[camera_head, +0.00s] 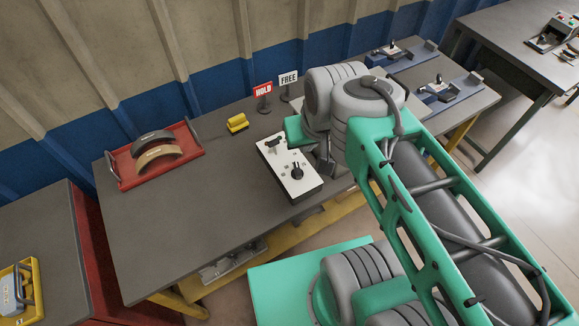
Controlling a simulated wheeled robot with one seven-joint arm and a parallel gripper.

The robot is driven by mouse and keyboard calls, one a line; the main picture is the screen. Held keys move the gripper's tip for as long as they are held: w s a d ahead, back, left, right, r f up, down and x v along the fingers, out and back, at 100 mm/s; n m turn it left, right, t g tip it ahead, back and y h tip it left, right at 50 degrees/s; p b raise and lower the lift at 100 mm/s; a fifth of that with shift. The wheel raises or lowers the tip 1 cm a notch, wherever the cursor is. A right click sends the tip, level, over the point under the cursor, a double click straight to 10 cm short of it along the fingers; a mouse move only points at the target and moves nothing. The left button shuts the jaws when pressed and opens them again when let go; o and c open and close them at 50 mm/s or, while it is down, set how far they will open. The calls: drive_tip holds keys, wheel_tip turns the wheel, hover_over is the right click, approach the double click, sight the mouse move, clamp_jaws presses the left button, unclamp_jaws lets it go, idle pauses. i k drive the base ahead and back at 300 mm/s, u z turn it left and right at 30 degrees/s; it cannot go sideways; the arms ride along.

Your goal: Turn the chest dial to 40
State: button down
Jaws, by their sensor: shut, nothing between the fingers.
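A box with a white top panel (284,166) stands near the front edge of the grey table, right of its middle. A black round dial (297,173) sits on the panel's near half. Small marks lie around the dial, too small to read, so its setting cannot be told. A dark lever or handle (274,143) is at the panel's far end. My gripper (326,170) is shut and empty just right of the box, apart from the dial. It is small and partly hidden by my wrist.
A red tray (122,182) with curved brake shoes (156,150) is at the left. A yellow block (237,123), a red HOLD sign (263,90) and a white FREE sign (288,79) stand behind the box. The table between tray and box is clear.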

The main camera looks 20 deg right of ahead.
sight(297, 172)
drive_tip(key=u, duration=0.5)
drive_tip(key=k, duration=0.6)
drive_tip(key=u, duration=1.15)
drive_tip(key=i, duration=0.9)
drive_tip(key=z, duration=0.25)
